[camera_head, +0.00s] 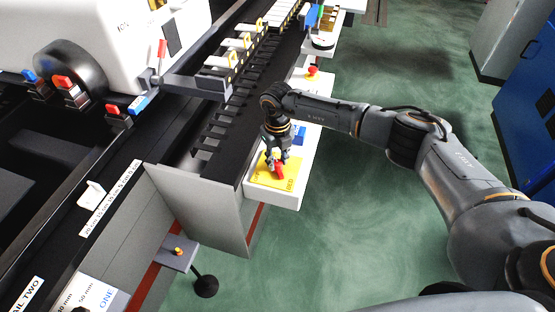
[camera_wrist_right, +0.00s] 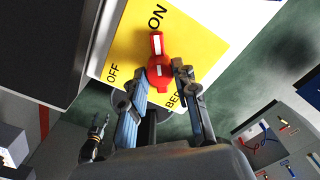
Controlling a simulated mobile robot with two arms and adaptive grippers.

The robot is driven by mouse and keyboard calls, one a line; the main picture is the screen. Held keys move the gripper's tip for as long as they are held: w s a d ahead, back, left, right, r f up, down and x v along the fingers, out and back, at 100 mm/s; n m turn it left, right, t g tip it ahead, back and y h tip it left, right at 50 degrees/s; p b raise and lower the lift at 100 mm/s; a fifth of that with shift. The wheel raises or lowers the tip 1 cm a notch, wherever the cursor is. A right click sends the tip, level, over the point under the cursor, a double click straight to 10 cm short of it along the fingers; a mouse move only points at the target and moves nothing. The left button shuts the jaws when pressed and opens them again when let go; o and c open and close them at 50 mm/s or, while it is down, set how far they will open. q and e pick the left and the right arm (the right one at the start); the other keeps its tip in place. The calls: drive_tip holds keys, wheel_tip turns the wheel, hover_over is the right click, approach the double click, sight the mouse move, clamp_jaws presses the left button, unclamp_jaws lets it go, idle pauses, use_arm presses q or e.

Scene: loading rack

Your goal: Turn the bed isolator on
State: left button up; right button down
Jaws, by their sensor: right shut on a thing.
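The bed isolator is a red rotary switch (camera_wrist_right: 160,72) on a yellow plate (camera_wrist_right: 195,45) marked ON, OFF and BED. In the right wrist view its handle points toward the word ON. In the head view the red switch (camera_head: 279,170) sits on the yellow plate (camera_head: 291,171) on top of a white box. My right gripper (camera_head: 275,160) reaches down over it, and in the wrist view its fingers (camera_wrist_right: 160,88) are shut on the switch, one on each side. A small dark gripper, apparently my left one (camera_wrist_right: 98,126), shows at lower left in the wrist view, too small to read.
A grey panel (camera_head: 205,210) stands left of the white box (camera_head: 287,200). A red button (camera_head: 312,71) is farther along the rack edge. A small pedestal (camera_head: 178,252) stands in front. Blue and grey cabinets (camera_head: 525,110) are at right. Green floor (camera_head: 360,210) is open between.

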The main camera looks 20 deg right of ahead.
sight(277, 162)
drive_tip(key=m, duration=0.6)
drive_tip(key=shift+m, duration=0.3)
idle(0.5)
drive_tip(key=c, duration=1)
unclamp_jaws()
wheel_tip(277, 162, up, 12)
drive_tip(key=shift+r, duration=0.1)
